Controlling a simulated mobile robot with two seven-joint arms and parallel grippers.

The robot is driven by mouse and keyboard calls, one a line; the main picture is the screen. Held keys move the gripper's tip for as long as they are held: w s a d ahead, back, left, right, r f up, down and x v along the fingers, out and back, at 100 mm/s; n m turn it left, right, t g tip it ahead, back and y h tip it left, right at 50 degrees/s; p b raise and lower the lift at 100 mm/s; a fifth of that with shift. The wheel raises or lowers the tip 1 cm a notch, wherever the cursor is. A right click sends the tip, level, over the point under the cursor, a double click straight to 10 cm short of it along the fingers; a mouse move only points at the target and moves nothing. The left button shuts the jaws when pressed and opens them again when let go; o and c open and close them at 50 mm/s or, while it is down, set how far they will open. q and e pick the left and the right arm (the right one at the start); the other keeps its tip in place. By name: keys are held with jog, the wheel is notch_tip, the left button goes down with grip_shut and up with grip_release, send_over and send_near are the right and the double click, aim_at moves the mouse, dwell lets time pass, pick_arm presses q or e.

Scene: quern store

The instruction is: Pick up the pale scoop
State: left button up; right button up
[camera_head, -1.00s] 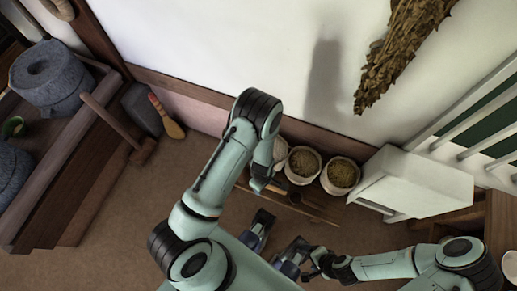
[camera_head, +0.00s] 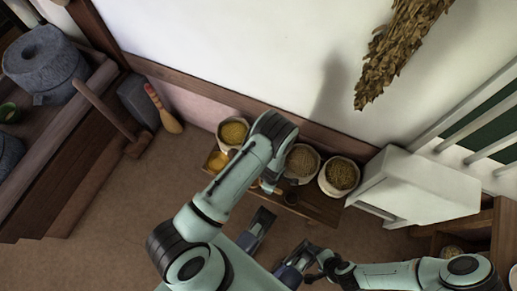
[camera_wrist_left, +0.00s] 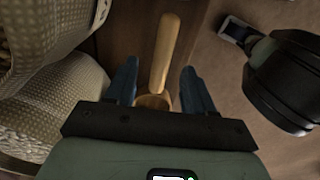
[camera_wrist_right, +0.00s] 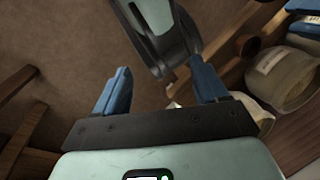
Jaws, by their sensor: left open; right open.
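A light wooden scoop (camera_wrist_left: 165,50) shows in the left wrist view, its straight handle pointing up the picture and its head partly hidden by my wrist. My left gripper (camera_wrist_left: 158,67) is open, with one finger on each side of the scoop and a visible gap to both. In the head view my left forearm hides most of this spot. My right gripper (camera_head: 285,230) is open and empty over the floor, below the low bench; its fingers also show in the right wrist view (camera_wrist_right: 160,68).
A white cabinet (camera_head: 425,185) stands right. A brush (camera_head: 163,110) leans left.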

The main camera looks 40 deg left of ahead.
pick_arm(q)
notch_tip(320, 180, down, 4)
jog(key=shift+r+b, duration=0.1)
jog(key=shift+b, duration=0.35)
grip_shut()
jog(key=shift+r, duration=0.1)
